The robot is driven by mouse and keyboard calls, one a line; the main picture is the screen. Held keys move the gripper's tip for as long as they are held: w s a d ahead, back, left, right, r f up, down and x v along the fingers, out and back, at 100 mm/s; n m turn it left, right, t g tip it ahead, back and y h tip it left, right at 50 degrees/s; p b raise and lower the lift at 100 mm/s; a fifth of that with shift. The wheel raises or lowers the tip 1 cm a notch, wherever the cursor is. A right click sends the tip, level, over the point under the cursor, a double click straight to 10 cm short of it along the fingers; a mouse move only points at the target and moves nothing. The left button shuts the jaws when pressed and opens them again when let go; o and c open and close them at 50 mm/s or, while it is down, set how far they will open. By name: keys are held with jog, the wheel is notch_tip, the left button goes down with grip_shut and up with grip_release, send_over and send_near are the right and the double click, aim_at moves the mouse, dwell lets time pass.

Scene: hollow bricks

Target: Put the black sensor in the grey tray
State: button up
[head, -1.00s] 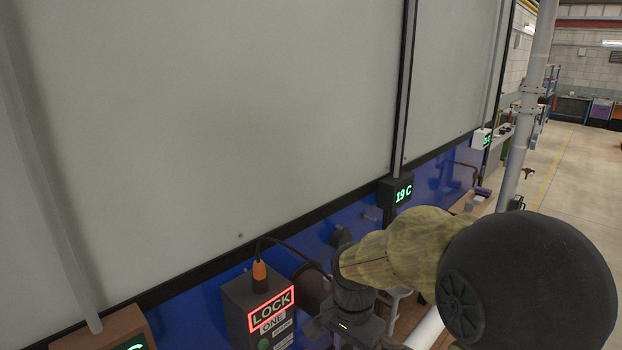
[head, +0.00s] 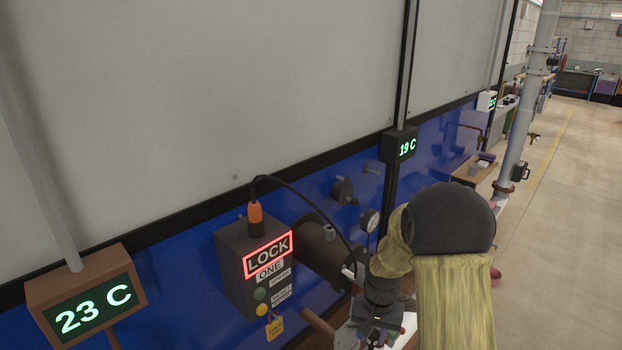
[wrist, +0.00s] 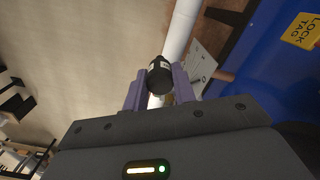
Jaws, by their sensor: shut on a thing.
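My gripper (wrist: 159,90) shows in the wrist view with its two purple fingers closed on a small rounded black sensor (wrist: 159,72) with a pale label. The sensor sits between the fingertips, with a white pipe behind it. In the head view my gripper's dark body is low in the picture, and the fingertips and sensor cannot be made out. A small grey container (head: 478,168) stands on a wooden bench at the right, and I cannot tell if it is the grey tray.
A dark LOCK box (head: 240,285) with an orange plug and cable hangs on the blue wall, left of my arm. Temperature displays (head: 82,306) are along the wall. A pale upright pipe (head: 520,125) stands at the right. Open floor (head: 565,220) lies beyond.

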jog(key=shift+s+r, duration=0.1)
jog(key=shift+s, duration=0.15)
